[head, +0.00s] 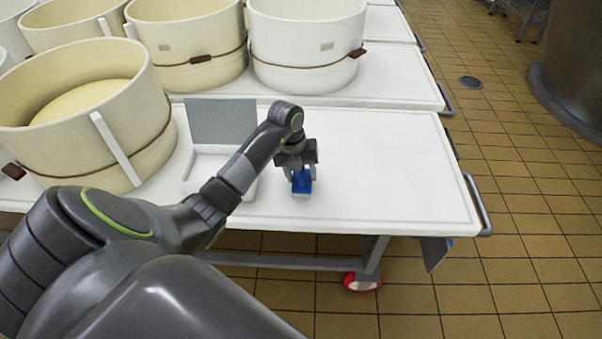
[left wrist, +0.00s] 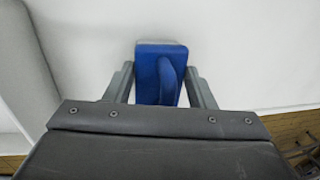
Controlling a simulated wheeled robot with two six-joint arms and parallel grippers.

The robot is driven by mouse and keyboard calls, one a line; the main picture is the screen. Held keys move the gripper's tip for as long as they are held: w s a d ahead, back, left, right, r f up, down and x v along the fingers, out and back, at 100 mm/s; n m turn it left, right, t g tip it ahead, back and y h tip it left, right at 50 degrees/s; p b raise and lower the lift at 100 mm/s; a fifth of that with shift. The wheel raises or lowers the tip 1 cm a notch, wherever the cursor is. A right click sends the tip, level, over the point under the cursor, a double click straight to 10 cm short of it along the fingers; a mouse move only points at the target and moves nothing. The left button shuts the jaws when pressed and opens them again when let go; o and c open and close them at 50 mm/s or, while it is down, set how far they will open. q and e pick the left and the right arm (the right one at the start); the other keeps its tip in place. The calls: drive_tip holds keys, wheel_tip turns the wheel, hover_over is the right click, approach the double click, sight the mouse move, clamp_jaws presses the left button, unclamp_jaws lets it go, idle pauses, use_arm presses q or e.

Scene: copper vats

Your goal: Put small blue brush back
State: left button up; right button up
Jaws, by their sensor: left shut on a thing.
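The small blue brush (head: 301,183) is near the front edge of the white table, with its pale bristle side down. My left gripper (head: 300,176) is over it from above and is shut on it. In the left wrist view the blue brush (left wrist: 160,72) sits between the two fingers of the left gripper (left wrist: 162,88), with its raised handle between them. I cannot tell whether the bristles touch the table. My right gripper is not in view.
An open white box (head: 207,163) with a grey raised lid (head: 222,120) stands left of the brush, partly behind my left arm. Large cream tubs (head: 85,110) stand left and behind. The white table (head: 400,170) is clear to the right.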

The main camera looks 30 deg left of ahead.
use_arm(q)
drive_tip(key=o, duration=1)
drive_tip(key=shift+c, duration=0.2)
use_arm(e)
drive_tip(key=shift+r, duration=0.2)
use_arm(q)
wheel_tip(320, 180, up, 12)
drive_tip(key=s+a+p, duration=0.1)
drive_tip(key=p, duration=0.1)
drive_tip(key=shift+a, duration=0.4)
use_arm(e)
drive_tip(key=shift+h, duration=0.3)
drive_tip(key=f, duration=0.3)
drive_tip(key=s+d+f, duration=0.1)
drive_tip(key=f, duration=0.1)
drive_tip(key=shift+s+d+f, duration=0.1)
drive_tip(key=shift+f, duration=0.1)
